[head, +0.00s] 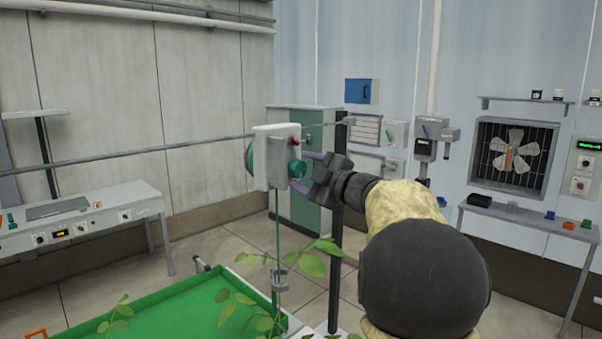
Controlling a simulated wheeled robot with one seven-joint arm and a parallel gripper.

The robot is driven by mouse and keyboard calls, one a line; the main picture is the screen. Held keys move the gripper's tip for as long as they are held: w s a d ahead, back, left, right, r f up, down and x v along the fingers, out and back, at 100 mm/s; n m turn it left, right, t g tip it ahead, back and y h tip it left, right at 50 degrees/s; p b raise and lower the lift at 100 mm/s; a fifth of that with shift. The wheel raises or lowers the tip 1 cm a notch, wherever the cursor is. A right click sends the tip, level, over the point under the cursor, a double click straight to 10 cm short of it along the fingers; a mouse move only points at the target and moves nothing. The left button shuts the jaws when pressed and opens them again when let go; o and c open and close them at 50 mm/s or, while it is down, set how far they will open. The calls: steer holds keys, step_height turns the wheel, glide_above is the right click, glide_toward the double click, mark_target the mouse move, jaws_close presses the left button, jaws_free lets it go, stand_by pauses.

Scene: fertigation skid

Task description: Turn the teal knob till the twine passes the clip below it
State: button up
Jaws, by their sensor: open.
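The teal knob (298,168) is on the right side of a white box (272,160) hung on a horizontal rail. My gripper (300,171) is open, with one purple finger above the knob and one below it. The picture does not show whether either finger touches the knob. A green twine (277,225) hangs straight down from the box. It runs to a grey clip (279,283) beside the plant stem, below the box. Whether the twine passes through the clip or beside it is too small to tell.
A small red button (295,141) sits just above the knob. The grey rail (130,157) crosses behind the box. A dark upright post (336,255) stands close to my gripper. Leafy plants (313,264) rise from a green tray (165,318) below.

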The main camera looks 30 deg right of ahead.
steer(key=b+v, duration=0.3)
steer(key=v, duration=1.3)
steer(key=shift+b, duration=0.4)
steer(key=shift+w+d, duration=0.1)
